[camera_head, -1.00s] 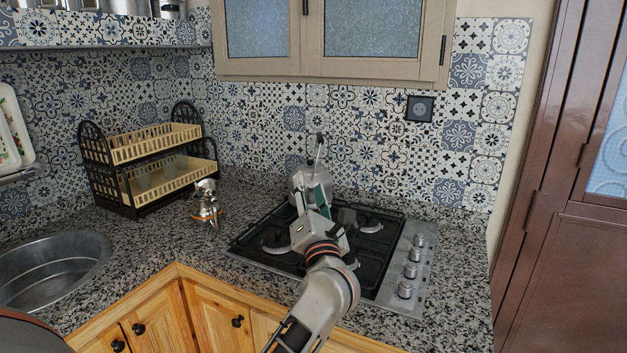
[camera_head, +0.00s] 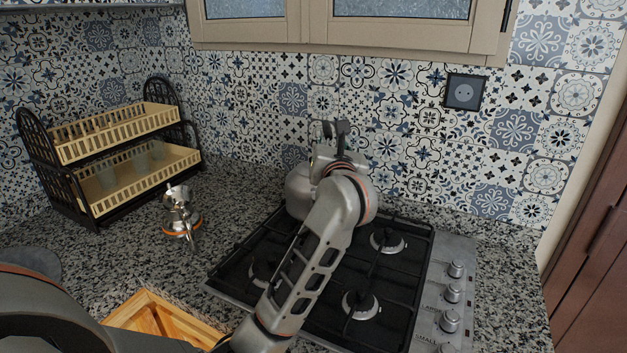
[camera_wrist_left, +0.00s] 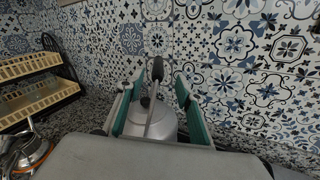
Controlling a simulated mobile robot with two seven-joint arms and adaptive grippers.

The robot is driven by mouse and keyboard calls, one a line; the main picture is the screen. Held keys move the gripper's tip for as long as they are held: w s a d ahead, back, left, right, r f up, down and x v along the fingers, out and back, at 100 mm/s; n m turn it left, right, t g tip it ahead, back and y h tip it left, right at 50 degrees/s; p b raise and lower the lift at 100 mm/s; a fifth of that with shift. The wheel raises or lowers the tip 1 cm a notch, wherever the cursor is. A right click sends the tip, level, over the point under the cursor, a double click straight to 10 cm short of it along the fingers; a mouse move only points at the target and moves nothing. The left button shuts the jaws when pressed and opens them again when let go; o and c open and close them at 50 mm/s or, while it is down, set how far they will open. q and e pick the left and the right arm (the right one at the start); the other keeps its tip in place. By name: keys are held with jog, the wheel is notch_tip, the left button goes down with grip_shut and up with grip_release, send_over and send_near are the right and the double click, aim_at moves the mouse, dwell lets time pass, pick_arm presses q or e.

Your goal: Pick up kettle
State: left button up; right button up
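The kettle (camera_head: 298,193) is a silver metal pot on the back left of the stove (camera_head: 395,285), close to the tiled wall. My arm hides much of it in the head view. In the wrist view the kettle (camera_wrist_left: 152,124) shows its lid and an upright handle with a dark grip. My left gripper (camera_head: 335,132) is over the kettle, its fingers toward the wall. In the wrist view its teal-padded fingers (camera_wrist_left: 158,100) stand apart on either side of the handle, with visible gaps. My right gripper is not in view.
A silver moka pot (camera_head: 180,215) stands on the granite counter left of the stove. A two-tier dish rack (camera_head: 120,150) stands further left. A wall cabinet (camera_head: 350,32) hangs above. Stove knobs (camera_head: 452,293) line the right side.

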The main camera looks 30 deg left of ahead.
aim_at(328, 124)
pick_arm(q)
jog(key=shift+x, duration=1.1)
jog(key=p+x, duration=0.1)
jog(key=x, duration=0.5)
jog(key=shift+s+a+r, duration=0.1)
jog(key=shift+a+r, duration=0.05)
grip_shut()
jog(key=shift+r, duration=0.15)
